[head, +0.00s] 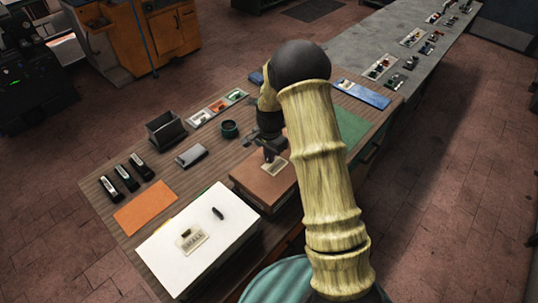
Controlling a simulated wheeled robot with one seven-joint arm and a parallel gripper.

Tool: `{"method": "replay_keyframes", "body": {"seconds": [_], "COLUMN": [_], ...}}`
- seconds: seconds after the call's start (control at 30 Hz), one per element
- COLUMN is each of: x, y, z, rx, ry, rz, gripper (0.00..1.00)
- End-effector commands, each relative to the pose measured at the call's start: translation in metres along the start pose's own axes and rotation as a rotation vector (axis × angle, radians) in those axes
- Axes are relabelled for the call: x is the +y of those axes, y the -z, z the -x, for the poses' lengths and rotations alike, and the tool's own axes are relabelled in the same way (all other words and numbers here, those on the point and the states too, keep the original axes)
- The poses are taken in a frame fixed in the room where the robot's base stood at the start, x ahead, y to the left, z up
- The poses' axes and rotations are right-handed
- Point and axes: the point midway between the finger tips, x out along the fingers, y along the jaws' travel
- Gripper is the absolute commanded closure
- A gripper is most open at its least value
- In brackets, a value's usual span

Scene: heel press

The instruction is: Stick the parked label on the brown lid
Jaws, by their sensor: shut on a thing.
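The brown lid (257,188) tops a box at the middle of the table, partly hidden by my arm. A small pale label (276,167) with dark marks shows at the lid's far part, right at my gripper. My gripper (270,156) points down there, its fingers shut on the label's edge. Whether the label lies flat on the lid or just above it is too small to tell. Another pale label (191,241), with dark print and a dark piece on it, lies on the white lid (165,254) at the front left.
A dark oblong piece (218,213) lies on the white lid. An orange mat (146,208), several staplers (127,178), a grey block (191,155), an open dark box (166,131) and a round green container (229,129) stand left and behind. A green mat (351,128) lies to the right.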

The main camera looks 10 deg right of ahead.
Motion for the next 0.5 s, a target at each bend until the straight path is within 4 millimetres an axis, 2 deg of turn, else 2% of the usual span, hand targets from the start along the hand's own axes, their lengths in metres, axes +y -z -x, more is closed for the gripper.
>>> {"method": "replay_keyframes", "body": {"seconds": [0.17, 0.2, 0.3, 0.5], "x": [0.0020, 0.0020, 0.0022, 0.0024], "y": [-0.0003, -0.0003, -0.0003, -0.0002], "z": [-0.0028, -0.0028, -0.0027, -0.0026], "rx": [-0.003, -0.003, -0.003, -0.003], "ry": [-0.005, -0.005, -0.006, -0.006], "rz": [-0.001, -0.001, -0.001, -0.001], "gripper": [1.00, 0.88, 0.68, 0.68]}}
